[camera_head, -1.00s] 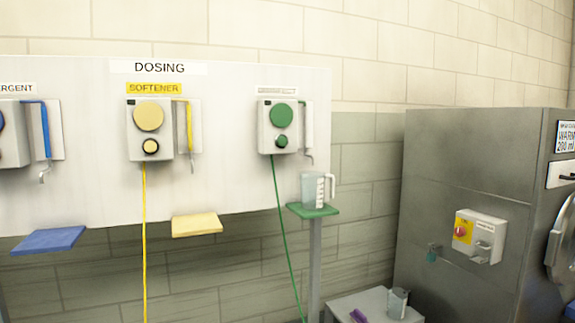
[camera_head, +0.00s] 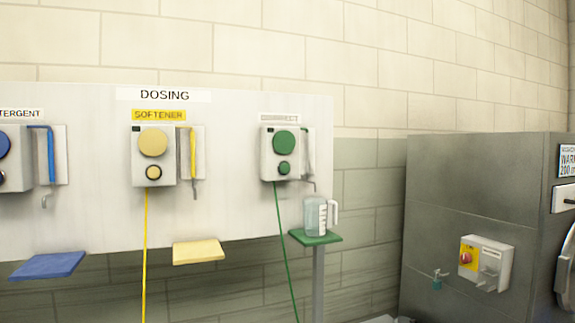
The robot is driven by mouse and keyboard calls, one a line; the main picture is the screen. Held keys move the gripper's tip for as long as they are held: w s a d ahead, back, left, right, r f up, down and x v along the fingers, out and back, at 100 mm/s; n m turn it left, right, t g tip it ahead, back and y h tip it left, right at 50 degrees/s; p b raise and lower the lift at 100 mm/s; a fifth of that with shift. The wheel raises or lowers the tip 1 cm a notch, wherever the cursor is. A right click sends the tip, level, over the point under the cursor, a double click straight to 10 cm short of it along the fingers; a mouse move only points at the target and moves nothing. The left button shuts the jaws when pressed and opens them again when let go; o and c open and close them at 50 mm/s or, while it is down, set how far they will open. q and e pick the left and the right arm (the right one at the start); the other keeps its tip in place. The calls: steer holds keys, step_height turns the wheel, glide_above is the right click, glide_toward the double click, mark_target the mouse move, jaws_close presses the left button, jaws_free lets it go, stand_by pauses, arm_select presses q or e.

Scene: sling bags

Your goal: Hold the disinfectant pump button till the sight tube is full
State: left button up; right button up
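The disinfectant pump (camera_head: 279,153) is a grey box on the white dosing board, with a large green disc (camera_head: 284,142) and a small green button (camera_head: 284,168) below it. The label (camera_head: 280,118) above it is too small to read surely. A sight tube (camera_head: 306,151) stands at the pump's right side, with a spout bending down below it; its fill level cannot be made out. A clear measuring jug (camera_head: 316,215) with a white handle stands upright on the green shelf (camera_head: 315,237), under the spout. Neither gripper is in view.
The softener pump (camera_head: 153,155) with a yellow tube and shelf (camera_head: 198,252) is to the left, then the blue detergent pump (camera_head: 12,158) and blue shelf (camera_head: 47,265). A grey machine (camera_head: 470,220) with a control box (camera_head: 485,262) stands at right. The space before the board looks clear.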

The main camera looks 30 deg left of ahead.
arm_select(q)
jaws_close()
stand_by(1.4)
